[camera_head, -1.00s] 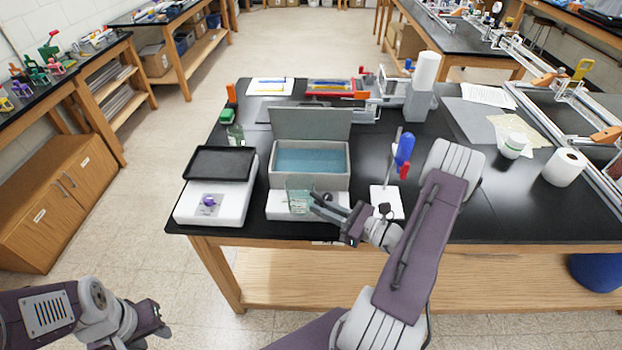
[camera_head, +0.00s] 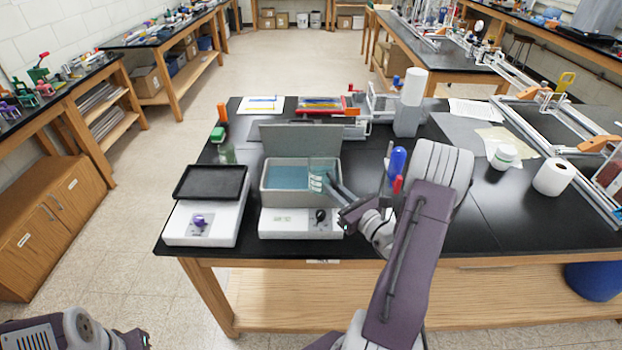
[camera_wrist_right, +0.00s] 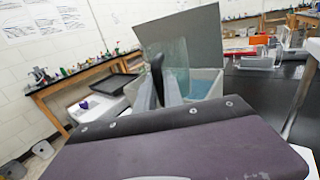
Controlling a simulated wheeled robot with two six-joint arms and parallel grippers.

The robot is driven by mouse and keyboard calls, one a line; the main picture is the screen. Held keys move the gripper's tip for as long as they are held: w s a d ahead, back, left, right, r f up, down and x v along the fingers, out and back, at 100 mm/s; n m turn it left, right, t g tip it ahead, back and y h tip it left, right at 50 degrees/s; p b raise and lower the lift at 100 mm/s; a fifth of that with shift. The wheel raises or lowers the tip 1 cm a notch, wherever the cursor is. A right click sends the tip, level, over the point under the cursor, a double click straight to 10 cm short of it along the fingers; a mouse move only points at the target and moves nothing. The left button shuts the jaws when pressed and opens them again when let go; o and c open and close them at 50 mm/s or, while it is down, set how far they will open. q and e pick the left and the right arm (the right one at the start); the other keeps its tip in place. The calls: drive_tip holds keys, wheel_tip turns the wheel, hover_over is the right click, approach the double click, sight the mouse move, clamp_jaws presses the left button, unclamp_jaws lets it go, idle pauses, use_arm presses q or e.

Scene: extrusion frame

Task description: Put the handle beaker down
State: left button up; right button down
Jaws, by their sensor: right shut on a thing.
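The handle beaker (camera_head: 319,170) is a small clear glass vessel. My right gripper (camera_head: 327,184) is shut on it from the right, and the beaker looks upright. In the head view it overlaps the right part of a grey open box (camera_head: 270,198) with blue liquid inside; I cannot tell whether it is above the liquid or in it. In the right wrist view the fingers (camera_wrist_right: 158,85) reach toward the box, and the clear glass (camera_wrist_right: 176,55) shows faintly beyond them. My left gripper (camera_head: 132,340) is at the bottom left edge, partly cut off, away from the bench.
The box's grey lid (camera_head: 305,136) stands upright behind it. A white unit with a black knob (camera_head: 285,224) is in front of the box. A black-topped white unit (camera_head: 212,182) stands left. A stand with a blue bulb (camera_head: 397,161) is close right of my gripper.

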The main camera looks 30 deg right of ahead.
sight(312, 182)
drive_tip(key=w, duration=0.3)
drive_tip(key=w+p, duration=0.1)
drive_tip(key=w, duration=0.3)
drive_tip(key=w+a+p, duration=0.1)
drive_tip(key=w, duration=0.2)
drive_tip(key=shift+w, duration=0.2)
wheel_tip(312, 182, down, 3)
drive_tip(key=shift+s+r+p, duration=0.1)
drive_tip(key=shift+r+p, duration=0.1)
drive_tip(key=shift+p, duration=0.1)
drive_tip(key=shift+d+f, duration=0.1)
drive_tip(key=shift+f, duration=0.35)
drive_tip(key=shift+f+b, duration=0.25)
drive_tip(key=shift+b, duration=0.1)
drive_tip(key=shift+f+b, duration=0.35)
drive_tip(key=shift+f, duration=0.05)
drive_tip(key=c, duration=1.5)
unclamp_jaws()
drive_tip(key=shift+r, duration=0.1)
drive_tip(key=shift+o, duration=0.2)
